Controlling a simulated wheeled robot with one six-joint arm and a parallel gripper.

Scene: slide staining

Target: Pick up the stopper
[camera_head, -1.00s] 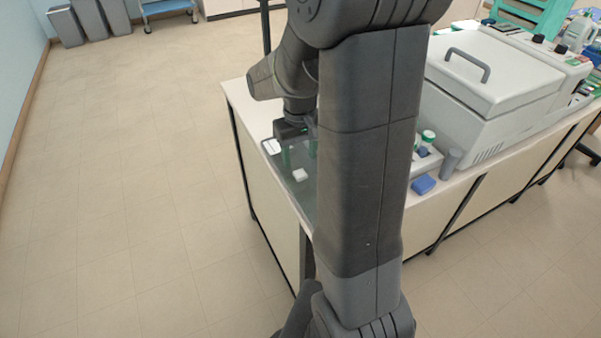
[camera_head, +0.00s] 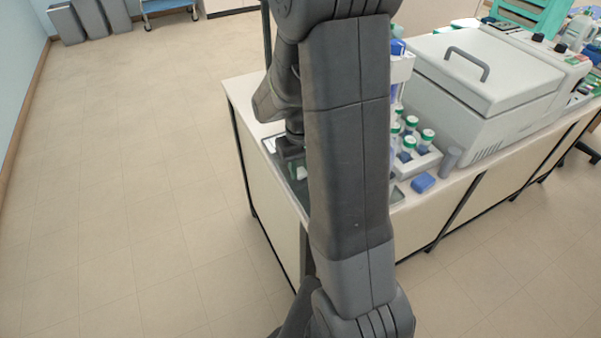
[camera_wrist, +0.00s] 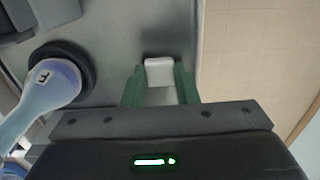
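The stopper (camera_wrist: 159,72) looks like a small white block with a paler front part in the wrist view. It lies over the grey metal tray (camera_wrist: 115,40), near the tray's edge. In the head view my gripper (camera_head: 290,150) is low over the tray at the bench's left end. A small white thing beneath it is partly hidden, and my arm covers much of that area.
A flask with blue liquid (camera_wrist: 52,85) on a black ring stands close left of my fingers in the wrist view. In the head view, a rack of green-capped bottles (camera_head: 420,160), a blue block (camera_head: 423,182) and a large white machine (camera_head: 485,85) stand to the right.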

